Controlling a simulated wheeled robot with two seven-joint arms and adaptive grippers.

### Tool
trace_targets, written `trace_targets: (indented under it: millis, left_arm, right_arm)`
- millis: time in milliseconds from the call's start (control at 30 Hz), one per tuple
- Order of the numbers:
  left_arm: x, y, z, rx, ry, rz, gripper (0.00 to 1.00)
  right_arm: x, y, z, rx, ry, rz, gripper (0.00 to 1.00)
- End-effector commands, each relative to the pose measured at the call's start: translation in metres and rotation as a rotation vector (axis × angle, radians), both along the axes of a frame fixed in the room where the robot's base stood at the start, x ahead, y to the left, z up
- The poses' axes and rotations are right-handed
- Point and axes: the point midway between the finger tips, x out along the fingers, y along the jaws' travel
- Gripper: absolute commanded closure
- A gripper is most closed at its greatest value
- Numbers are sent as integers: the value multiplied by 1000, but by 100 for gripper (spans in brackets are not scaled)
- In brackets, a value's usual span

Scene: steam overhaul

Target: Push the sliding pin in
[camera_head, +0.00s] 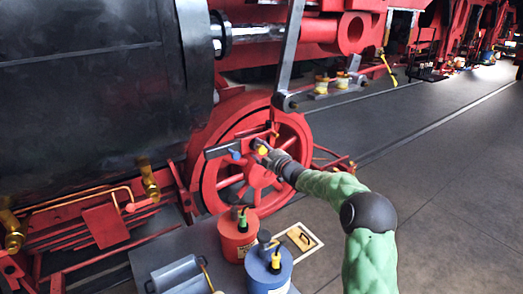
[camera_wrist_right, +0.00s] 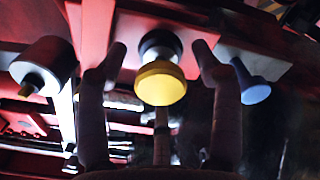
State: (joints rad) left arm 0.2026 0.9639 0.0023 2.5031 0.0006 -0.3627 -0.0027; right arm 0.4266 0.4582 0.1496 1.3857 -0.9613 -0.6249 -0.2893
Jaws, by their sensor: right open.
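A yellow-capped round knob with a dark collar, which looks like the sliding pin, sticks out from the red frame; its yellow end (camera_wrist_right: 160,84) is central in the right wrist view. It also shows as a small yellow spot (camera_head: 263,151) in front of the red wheel in the head view. My right gripper (camera_wrist_right: 160,60) is open, with one finger on each side of the knob and visible gaps to it. In the head view my right gripper (camera_head: 268,156) partly hides the knob's surroundings. How far the pin sticks out is unclear. My left gripper is not in view.
A blue knob (camera_wrist_right: 254,88) stands right of my fingers and a grey cylinder (camera_wrist_right: 42,66) left of them. A red spoked wheel (camera_head: 225,180) is behind. Below is a grey table (camera_head: 190,242) with a red can (camera_head: 236,241) and a blue can (camera_head: 268,275). Open floor lies right.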

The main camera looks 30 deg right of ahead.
Motion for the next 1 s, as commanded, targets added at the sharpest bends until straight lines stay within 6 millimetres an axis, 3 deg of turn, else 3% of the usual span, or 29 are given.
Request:
trace_targets:
  millis: [600, 800, 1000]
  left_arm:
    - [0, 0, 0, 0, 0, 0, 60]
    - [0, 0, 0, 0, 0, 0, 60]
    - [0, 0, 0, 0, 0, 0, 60]
  right_arm:
    - [-94, -8, 0, 0, 0, -3, 34]
    - [-111, -9, -1, 0, 1, -1, 34]
    - [-115, -9, 0, 0, 1, -1, 34]
